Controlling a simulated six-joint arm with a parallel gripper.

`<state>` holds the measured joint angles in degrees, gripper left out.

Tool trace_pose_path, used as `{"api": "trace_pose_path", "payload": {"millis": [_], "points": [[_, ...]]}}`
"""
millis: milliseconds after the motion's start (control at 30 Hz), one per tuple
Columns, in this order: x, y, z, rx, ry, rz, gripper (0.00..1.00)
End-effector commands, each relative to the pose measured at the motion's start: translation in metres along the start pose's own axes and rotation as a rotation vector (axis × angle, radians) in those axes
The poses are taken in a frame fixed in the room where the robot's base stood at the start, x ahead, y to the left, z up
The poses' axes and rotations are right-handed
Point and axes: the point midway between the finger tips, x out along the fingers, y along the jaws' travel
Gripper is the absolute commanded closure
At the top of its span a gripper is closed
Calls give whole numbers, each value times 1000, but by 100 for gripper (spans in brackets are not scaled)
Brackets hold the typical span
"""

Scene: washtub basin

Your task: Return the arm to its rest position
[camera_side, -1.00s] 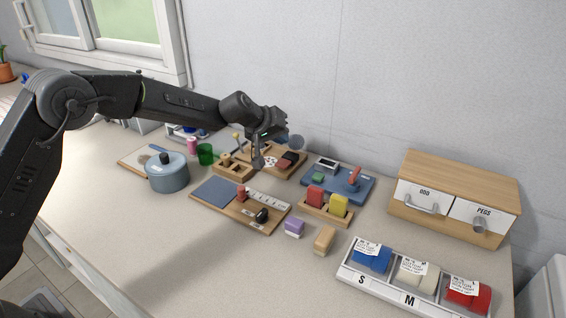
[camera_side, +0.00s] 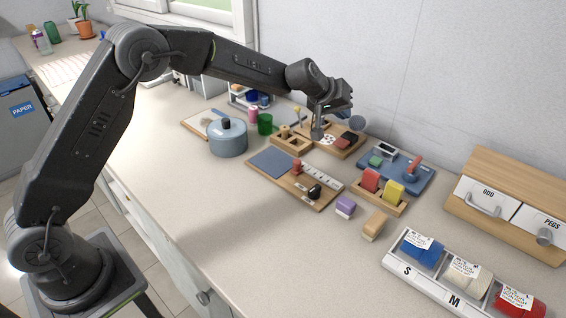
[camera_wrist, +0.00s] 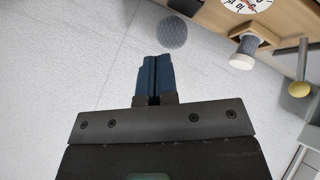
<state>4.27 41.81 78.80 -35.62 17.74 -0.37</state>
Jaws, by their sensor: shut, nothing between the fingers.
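My gripper (camera_side: 316,136) hangs at the end of my outstretched arm over the back of the counter, beside a white dial (camera_side: 328,139) on a wooden board. The pale wall fills most of that view behind the fingers.
A blue pot (camera_side: 228,140), a green cup (camera_side: 265,124), wooden peg trays and a blue tray (camera_side: 410,180) crowd the counter around and below my gripper. A drawer box (camera_side: 510,175) and a spool rack (camera_side: 395,272) stand to the right. The counter's front is clear.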

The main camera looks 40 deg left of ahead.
Motion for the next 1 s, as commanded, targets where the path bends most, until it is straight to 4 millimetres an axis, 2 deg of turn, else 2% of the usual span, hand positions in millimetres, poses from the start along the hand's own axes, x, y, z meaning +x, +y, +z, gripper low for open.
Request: {"api": "trace_pose_path", "payload": {"millis": [67, 167, 367, 500, 700, 900, 1000], "points": [[-18, 5, -2, 18, -3, 2, 100], [-55, 11, 0, 60, -17, -1, 100], [-152, 11, 24, 173, -63, -30, 100], [-214, 0, 52, 250, -96, -62, 100], [-290, -29, 106, 352, -137, -125, 100], [-347, -71, 167, 440, -171, -204, 100], [-364, -92, 194, 473, -187, -243, 100]]}}
